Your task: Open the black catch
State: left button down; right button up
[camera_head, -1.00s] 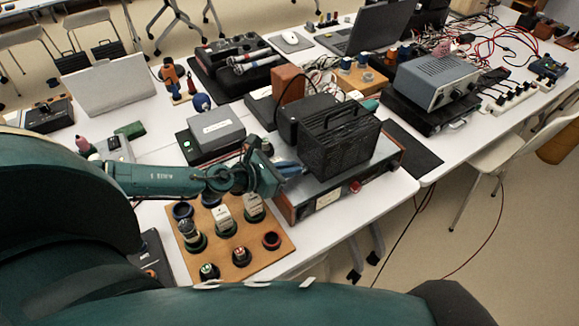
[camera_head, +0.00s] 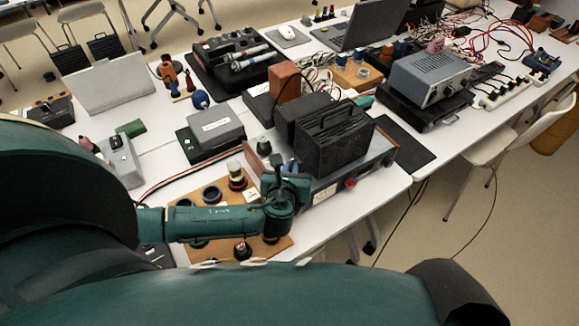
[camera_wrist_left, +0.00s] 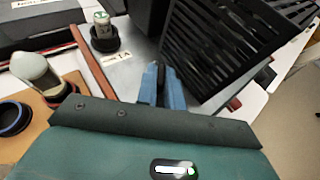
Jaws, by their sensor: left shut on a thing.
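A small dark piece, which looks like the black catch (camera_wrist_left: 160,84), sits between the blue fingers of my left gripper (camera_wrist_left: 161,76) in the left wrist view. The gripper is shut on it, and the fingers hide much of it. Beside the fingers, on the right, is a black slatted box (camera_wrist_left: 215,45). In the head view my left gripper (camera_head: 291,166) is at the left side of this box (camera_head: 337,142), over the grey-topped unit (camera_head: 325,186) it stands on. The catch cannot be made out there. My right gripper is not in view.
A wooden board (camera_head: 184,187) with several round sockets lies under my left arm. A grey box (camera_head: 216,125) stands behind it. A grey instrument (camera_head: 433,77) and loose wires are farther right. A black mat (camera_head: 405,140) lies right of the unit.

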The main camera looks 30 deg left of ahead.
pick_arm(q)
jog(key=n+y, duration=0.1)
jog(key=n+g+y, duration=0.2)
jog(key=shift+w+d+n+y, duration=0.15)
jog(key=shift+d+n+y, duration=0.1)
jog(key=shift+n+y, duration=0.05)
jog(key=shift+w+n+g+y, duration=0.1)
jog(key=shift+n+g+y, duration=0.7)
jog(key=shift+n+y, duration=0.3)
jog(key=shift+r, duration=0.1)
jog(key=c, duration=1.5)
grip_release()
jog(key=v, duration=1.3)
jog(key=shift+w+d, duration=0.1)
jog(key=shift+d, duration=0.05)
